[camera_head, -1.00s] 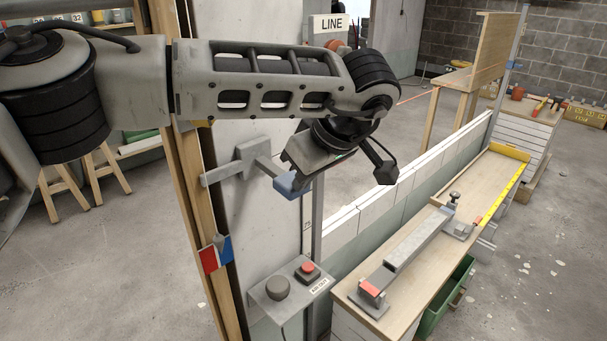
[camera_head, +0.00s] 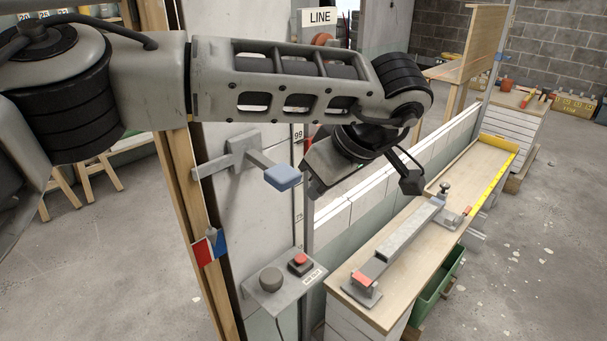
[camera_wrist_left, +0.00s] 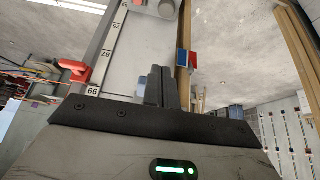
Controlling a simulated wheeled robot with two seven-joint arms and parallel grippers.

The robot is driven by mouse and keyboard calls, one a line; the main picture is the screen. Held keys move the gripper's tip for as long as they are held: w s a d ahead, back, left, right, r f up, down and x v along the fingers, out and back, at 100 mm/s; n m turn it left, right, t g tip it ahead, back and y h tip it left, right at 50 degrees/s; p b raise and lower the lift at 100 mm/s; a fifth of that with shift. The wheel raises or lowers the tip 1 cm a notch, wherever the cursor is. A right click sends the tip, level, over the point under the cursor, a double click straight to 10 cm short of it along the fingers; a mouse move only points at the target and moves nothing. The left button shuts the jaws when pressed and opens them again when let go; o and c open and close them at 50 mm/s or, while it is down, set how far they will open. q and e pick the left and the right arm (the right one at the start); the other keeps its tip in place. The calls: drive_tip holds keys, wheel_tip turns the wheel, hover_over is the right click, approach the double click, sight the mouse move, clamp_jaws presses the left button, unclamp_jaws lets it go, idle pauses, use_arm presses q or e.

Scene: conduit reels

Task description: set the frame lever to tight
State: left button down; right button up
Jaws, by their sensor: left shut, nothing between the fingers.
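The frame lever is a grey arm with a blue tip (camera_head: 283,177), on a grey bracket on the pale panel. It sticks out to the right and slightly down. Its blue tip appears beside my fingers in the left wrist view (camera_wrist_left: 144,85), partly hidden. A red and blue marker (camera_head: 209,247) sits on the wooden post below; it also shows in the left wrist view (camera_wrist_left: 188,61). My left gripper (camera_head: 313,184) is just right of the blue tip, with a gap in the picture. Its fingers (camera_wrist_left: 161,86) are together and empty. My right gripper is out of view.
A button box (camera_head: 285,280) with a red and a grey knob is below the lever. A wooden bench (camera_head: 400,270) with a grey metal bar and yellow rule runs along the right. A red clip (camera_wrist_left: 80,70) is on the number scale in the wrist view.

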use_arm(q)
drive_tip(key=s+d, duration=0.1)
drive_tip(key=s+d+r, duration=0.1)
drive_tip(key=s+d, duration=0.1)
drive_tip(key=shift+s+d+r+p, duration=0.1)
drive_tip(key=shift+s+r+p, duration=0.15)
drive_tip(key=shift+p, duration=0.05)
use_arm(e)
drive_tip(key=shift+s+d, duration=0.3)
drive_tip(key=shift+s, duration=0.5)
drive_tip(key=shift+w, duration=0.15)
